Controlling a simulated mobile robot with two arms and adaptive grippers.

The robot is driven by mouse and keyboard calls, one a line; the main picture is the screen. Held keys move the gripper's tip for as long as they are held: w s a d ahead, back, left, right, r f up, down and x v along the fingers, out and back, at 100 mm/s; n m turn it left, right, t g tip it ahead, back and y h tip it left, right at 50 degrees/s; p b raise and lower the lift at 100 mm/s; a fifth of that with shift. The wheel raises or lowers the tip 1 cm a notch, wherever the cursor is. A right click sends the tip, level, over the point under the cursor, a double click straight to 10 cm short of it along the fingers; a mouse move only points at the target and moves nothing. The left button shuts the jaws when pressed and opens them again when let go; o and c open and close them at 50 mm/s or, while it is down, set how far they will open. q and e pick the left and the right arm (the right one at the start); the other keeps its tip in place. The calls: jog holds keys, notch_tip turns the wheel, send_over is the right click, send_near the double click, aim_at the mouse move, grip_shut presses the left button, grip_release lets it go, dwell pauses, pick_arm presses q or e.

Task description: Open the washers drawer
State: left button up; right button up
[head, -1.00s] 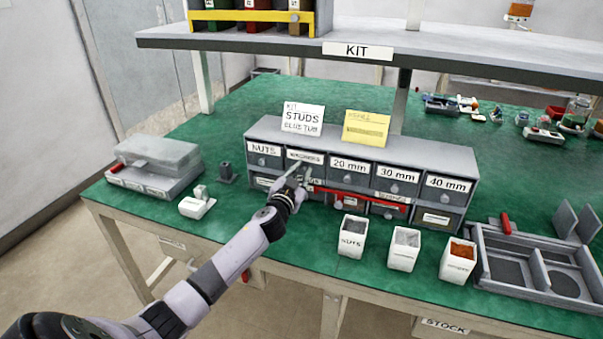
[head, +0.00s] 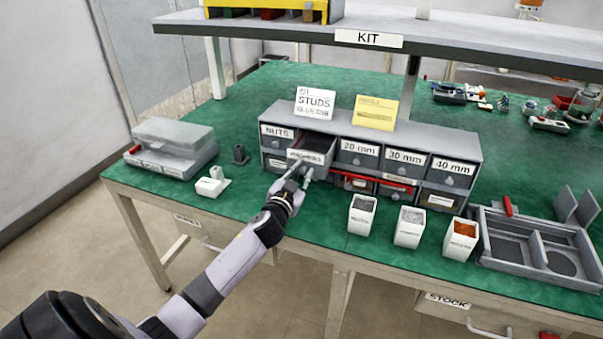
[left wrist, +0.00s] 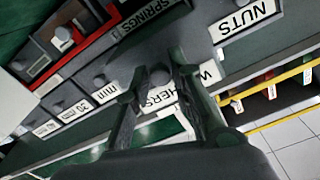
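The washers drawer (head: 322,158) is in the upper row of the grey drawer cabinet (head: 435,133), between the nuts drawer (head: 277,146) and the 20 mm drawer. It stands pulled out toward me, and its dark inside shows from above. My left gripper (head: 300,172) is at the drawer's front. In the left wrist view its two fingers close in on both sides of the round knob (left wrist: 159,76), and the washers label lies partly hidden behind them. My right gripper is not in view.
White bins (head: 409,227) stand in front of the cabinet at the right. A grey divided tray (head: 510,253) is farther right. A grey case (head: 172,148) and a small white item (head: 212,183) are at the left. The shelf (head: 480,45) hangs above.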

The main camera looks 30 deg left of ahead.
pick_arm(q)
jog(key=shift+o, duration=1.4)
jog(key=v, duration=1.2)
